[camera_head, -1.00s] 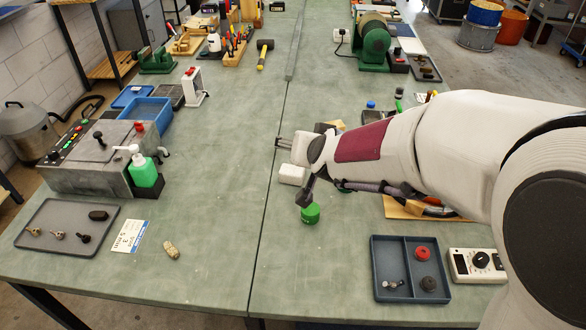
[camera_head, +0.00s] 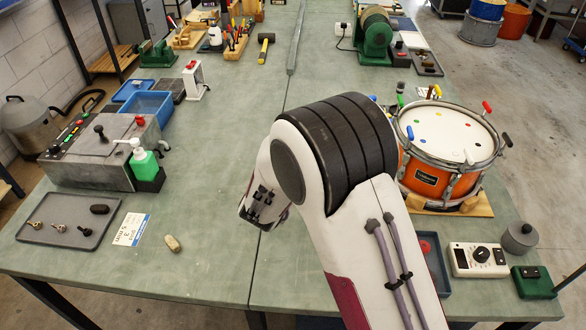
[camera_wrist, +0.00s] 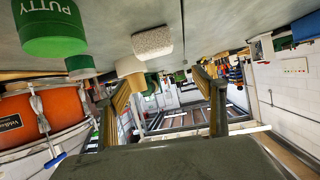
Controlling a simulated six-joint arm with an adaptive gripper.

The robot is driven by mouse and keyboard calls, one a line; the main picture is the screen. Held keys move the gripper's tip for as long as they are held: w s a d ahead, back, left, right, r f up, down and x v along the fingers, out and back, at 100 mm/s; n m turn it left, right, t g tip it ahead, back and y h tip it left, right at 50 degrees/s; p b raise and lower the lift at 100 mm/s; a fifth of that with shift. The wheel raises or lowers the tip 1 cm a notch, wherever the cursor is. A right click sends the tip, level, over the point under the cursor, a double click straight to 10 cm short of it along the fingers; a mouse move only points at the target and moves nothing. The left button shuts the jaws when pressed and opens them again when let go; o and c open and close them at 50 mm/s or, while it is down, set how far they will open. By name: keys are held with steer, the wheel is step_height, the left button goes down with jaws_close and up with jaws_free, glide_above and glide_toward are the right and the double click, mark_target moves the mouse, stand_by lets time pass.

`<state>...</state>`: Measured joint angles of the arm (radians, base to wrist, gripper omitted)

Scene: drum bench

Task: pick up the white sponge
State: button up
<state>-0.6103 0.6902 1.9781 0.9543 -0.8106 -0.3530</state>
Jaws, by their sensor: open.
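The white sponge (camera_wrist: 152,42) is a pale block with a speckled face. In the wrist view it is near the top centre, on the bench, which shows overhead because this view is upside down. My gripper (camera_wrist: 163,92) is open, its two fingers apart with nothing held between them. The sponge shows apart from the fingers, above the gap in the picture. In the head view my arm hides the sponge and the gripper's fingers.
A green putty tub (camera_wrist: 48,30) and a smaller green-topped container (camera_wrist: 80,66) stand near the sponge, with a cream object (camera_wrist: 130,67) beside it. The orange drum (camera_head: 434,175) stands right of my arm. The bench's left-middle (camera_head: 215,170) is clear.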

steer(key=shift+s+f+h, duration=0.15)
steer(key=shift+f+h, duration=0.35)
steer(key=shift+f, duration=1)
steer(key=shift+x, duration=1.25)
steer(key=shift+x, duration=2.6)
steer(key=shift+a, duration=0.2)
steer(key=c, duration=0.9)
